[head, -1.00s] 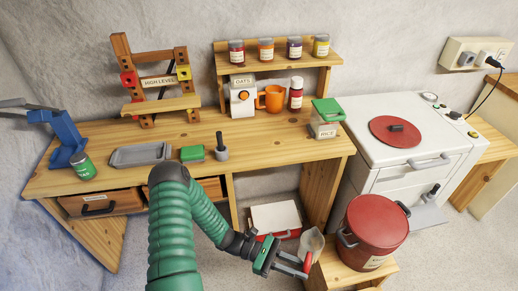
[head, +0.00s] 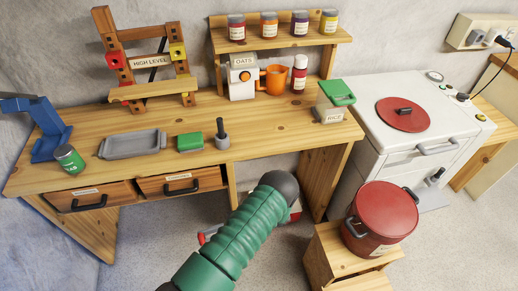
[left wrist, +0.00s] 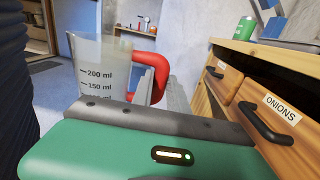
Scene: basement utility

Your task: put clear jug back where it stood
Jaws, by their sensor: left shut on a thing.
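The clear jug (left wrist: 98,65) shows in the left wrist view, upright or nearly so, with dark ml marks and a red curved handle (left wrist: 155,72) on its right. My left gripper (left wrist: 172,98) is shut on the jug at its handle; the grip itself is partly hidden by the green gripper body. In the head view my green arm reaches in front of the bench and hides most of the gripper and the jug. My right gripper is in neither view.
The wooden bench (head: 270,142) has two drawers (head: 90,197) under its left part. A red pot (head: 385,212) sits on a low wooden stand (head: 325,255) at right. A white stove (head: 390,150) stands behind it. A rice box (head: 333,105) is near the bench's right end.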

